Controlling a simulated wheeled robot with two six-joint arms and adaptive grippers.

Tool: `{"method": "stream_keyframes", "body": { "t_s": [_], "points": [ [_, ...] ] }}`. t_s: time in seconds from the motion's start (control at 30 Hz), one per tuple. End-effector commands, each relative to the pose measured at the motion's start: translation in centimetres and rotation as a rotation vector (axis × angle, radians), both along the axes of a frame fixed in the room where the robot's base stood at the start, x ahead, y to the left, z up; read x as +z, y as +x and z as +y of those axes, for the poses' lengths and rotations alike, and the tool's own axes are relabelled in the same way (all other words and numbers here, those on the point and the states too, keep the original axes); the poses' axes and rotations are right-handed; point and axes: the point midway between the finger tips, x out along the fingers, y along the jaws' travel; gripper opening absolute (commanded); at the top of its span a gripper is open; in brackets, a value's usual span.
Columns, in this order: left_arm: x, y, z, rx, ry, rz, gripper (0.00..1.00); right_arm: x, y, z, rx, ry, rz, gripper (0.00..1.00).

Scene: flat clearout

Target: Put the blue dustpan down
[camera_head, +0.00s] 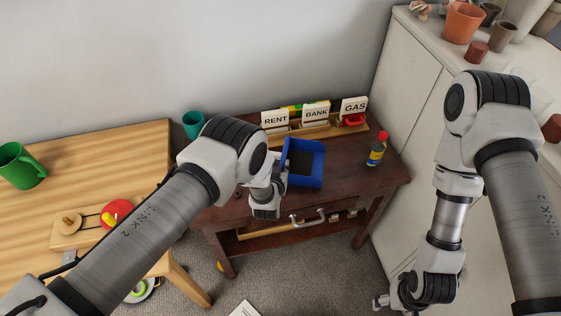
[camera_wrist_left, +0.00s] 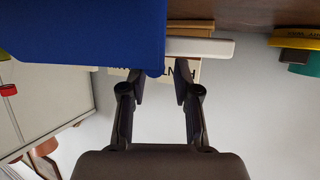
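The blue dustpan (camera_head: 316,150), with a dark inside, is at the dark wooden table, near its middle in front of the letter rack. The head view does not show clearly whether it rests fully on the table. In the left wrist view its blue side (camera_wrist_left: 80,30) fills the upper left. My left gripper (camera_head: 281,172) is at the dustpan's left side. In the left wrist view its fingers (camera_wrist_left: 162,88) stand apart, with the dustpan's edge by the left finger and a visible gap to the right finger. My right gripper (camera_head: 382,302) is low at the right, away from the table; its fingers are unclear.
A rack with RENT (camera_head: 275,119), BANK (camera_head: 316,114) and GAS (camera_head: 355,105) signs stands behind the dustpan. A yellow-blue bottle (camera_head: 376,150) stands to the right. A teal cup (camera_head: 193,124) stands left. A white cabinet (camera_head: 425,75) borders the right side.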

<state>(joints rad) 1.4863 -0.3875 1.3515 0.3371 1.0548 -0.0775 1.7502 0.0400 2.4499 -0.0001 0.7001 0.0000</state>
Motion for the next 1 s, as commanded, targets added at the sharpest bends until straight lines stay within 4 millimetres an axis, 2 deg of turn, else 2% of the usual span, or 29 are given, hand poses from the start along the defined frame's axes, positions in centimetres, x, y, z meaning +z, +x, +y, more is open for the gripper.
{"method": "stream_keyframes", "body": {
  "t_s": [0.03,0.07,0.13,0.2,0.33,0.5,0.8,0.87,0.97,1.0],
  "points": [
    [0.6,-1.1,0.1,-0.004,0.005,0.002,0.31,0.1,0.0,0.0,0.000,0.000,0.001,0.71],
    [1.7,-2.0,0.2,-0.002,0.003,0.005,0.31,1.8,-0.1,0.0,0.000,0.000,0.002,0.71],
    [2.8,-3.9,0.3,-0.002,0.003,0.004,0.31,3.6,0.0,0.0,0.000,0.000,0.000,0.71],
    [3.4,-5.3,0.5,0.000,0.001,0.004,0.31,5.4,0.0,0.0,0.000,0.000,0.000,0.71],
    [4.0,-7.4,0.6,0.000,0.001,0.002,0.31,7.6,0.0,0.0,0.000,0.000,0.000,0.71],
    [4.0,-8.9,0.8,0.000,0.001,0.000,0.31,8.5,0.0,0.0,0.000,0.000,0.000,0.71],
    [3.7,-9.0,1.0,0.000,0.003,0.005,0.31,8.3,0.0,0.0,0.000,0.000,0.001,0.71],
    [3.4,-9.5,2.3,0.003,0.018,0.042,0.31,8.3,0.0,0.0,0.000,0.000,0.001,0.71],
    [2.5,-12.3,7.6,0.022,0.072,0.218,0.31,8.4,0.0,0.0,0.000,0.000,0.001,0.71],
    [2.2,-14.6,10.5,0.034,0.094,0.330,0.31,8.4,0.0,0.0,0.000,0.000,0.001,0.71]
  ]
}}
